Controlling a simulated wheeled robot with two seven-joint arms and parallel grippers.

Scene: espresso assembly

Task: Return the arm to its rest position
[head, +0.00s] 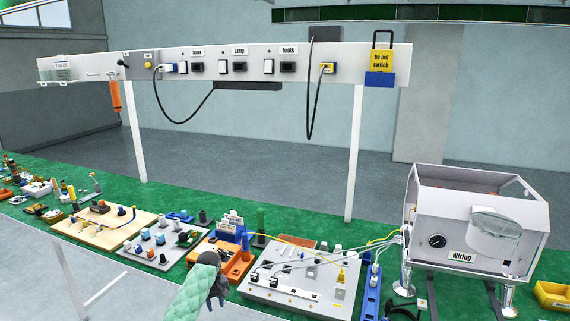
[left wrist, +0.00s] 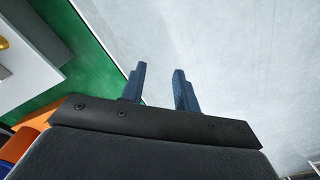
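My left arm, in a pale green sleeve, comes in at the bottom of the head view. Its dark gripper (head: 217,290) is at the front edge of the green bench, in front of the orange block and left of the grey wiring board. In the left wrist view the two blue fingers of the left gripper (left wrist: 158,88) stand apart with nothing between them. Pale grey floor and a strip of green bench show beyond them. My right gripper is in neither view.
The grey board (head: 300,284) with cables and the orange block (head: 233,264) lie close to the gripper. A white machine (head: 468,230) labelled Wiring stands at the right. A panel (head: 220,68) with sockets spans the back on white posts. The floor before the bench is clear.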

